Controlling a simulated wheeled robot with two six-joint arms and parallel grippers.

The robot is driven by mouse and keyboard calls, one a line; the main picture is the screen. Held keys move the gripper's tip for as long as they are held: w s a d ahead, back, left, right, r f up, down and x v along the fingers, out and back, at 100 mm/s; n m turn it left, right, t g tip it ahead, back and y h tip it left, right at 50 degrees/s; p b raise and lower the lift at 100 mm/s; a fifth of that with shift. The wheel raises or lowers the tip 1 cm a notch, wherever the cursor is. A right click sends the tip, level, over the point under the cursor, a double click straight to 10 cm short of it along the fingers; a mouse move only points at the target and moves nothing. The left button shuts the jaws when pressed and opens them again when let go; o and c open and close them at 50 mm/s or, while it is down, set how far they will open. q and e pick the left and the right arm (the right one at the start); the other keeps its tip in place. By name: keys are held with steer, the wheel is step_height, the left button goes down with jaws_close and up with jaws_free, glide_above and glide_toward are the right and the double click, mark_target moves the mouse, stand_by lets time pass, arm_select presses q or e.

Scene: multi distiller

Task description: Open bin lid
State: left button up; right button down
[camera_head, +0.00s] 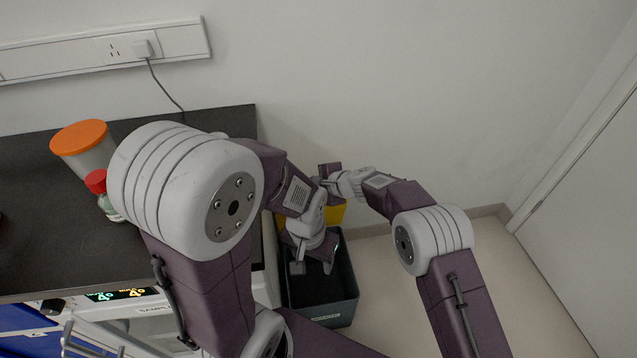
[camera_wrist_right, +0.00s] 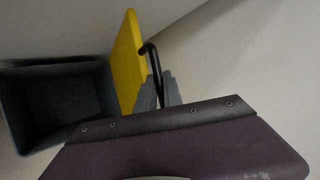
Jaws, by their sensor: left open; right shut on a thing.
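The dark grey bin (camera_head: 322,312) stands on the floor beside the counter, its mouth uncovered. Its yellow lid (camera_head: 335,215) stands raised at the back of the bin, partly hidden behind my arms. In the right wrist view the lid (camera_wrist_right: 128,62) is seen almost edge-on, tilted up beside the empty-looking bin (camera_wrist_right: 60,105). A black bent handle (camera_wrist_right: 152,58) sticks out from the lid, and my right gripper (camera_wrist_right: 163,92) is shut on it. My left gripper (camera_head: 313,268) is open over the bin's mouth, apart from the lid as far as I can tell.
A dark counter (camera_head: 40,240) on the left holds an orange-lidded container (camera_head: 82,145) and a red-capped bottle (camera_head: 100,190). The wall is close behind the bin. Floor (camera_head: 530,290) to the right is clear, up to a door (camera_head: 590,220).

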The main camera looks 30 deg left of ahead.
steer(key=shift+w, duration=0.15)
steer(key=c, duration=1.6)
jaws_free()
steer(key=shift+o, duration=0.5)
steer(key=shift+f, duration=0.1)
steer(key=shift+d, duration=0.1)
